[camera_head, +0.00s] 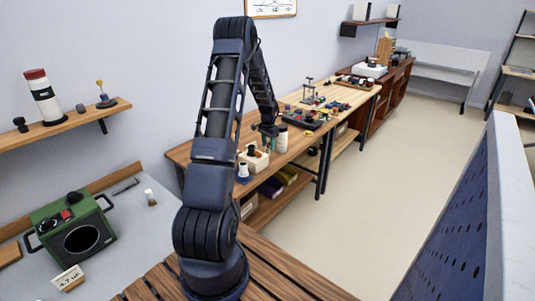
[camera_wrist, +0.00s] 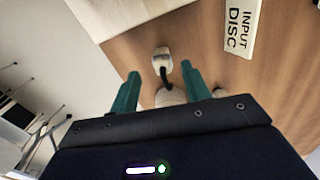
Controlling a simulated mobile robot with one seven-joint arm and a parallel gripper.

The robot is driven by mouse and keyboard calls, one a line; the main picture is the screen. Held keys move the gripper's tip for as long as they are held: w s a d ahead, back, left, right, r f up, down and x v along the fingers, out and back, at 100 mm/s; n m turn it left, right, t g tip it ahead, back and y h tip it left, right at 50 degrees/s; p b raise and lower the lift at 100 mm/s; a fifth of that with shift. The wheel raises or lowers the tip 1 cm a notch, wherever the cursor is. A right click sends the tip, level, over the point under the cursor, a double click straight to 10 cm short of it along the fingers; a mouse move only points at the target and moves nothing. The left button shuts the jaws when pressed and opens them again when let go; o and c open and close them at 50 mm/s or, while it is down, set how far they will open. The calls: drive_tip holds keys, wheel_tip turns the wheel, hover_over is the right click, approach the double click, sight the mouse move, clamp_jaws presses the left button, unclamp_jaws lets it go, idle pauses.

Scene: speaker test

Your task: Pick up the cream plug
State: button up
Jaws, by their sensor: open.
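In the wrist view, a small cream piece (camera_wrist: 162,53) lies on the wooden table, with a dark curved part running from it to a second pale rounded piece (camera_wrist: 170,97). I take this to be the cream plug, but cannot tell whether the pieces are joined. My gripper (camera_wrist: 160,70) is open, its two green fingers on either side of the dark part, with no visible contact. The second piece is partly hidden by my gripper body. In the head view my gripper (camera_head: 264,141) is above the near workbench; the plug cannot be made out for sure there.
A label reading "INPUT DISC" (camera_wrist: 240,28) lies to the right in the wrist view. A cream box (camera_head: 260,162) and a pale cylinder (camera_head: 282,141) stand near my gripper. A dark tray (camera_head: 305,120) with small parts is farther along the bench (camera_head: 340,98). The floor aisle is clear.

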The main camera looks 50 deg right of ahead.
sight(268, 148)
drive_tip(key=f, duration=0.5)
drive_tip(key=shift+w, duration=0.2)
clamp_jaws()
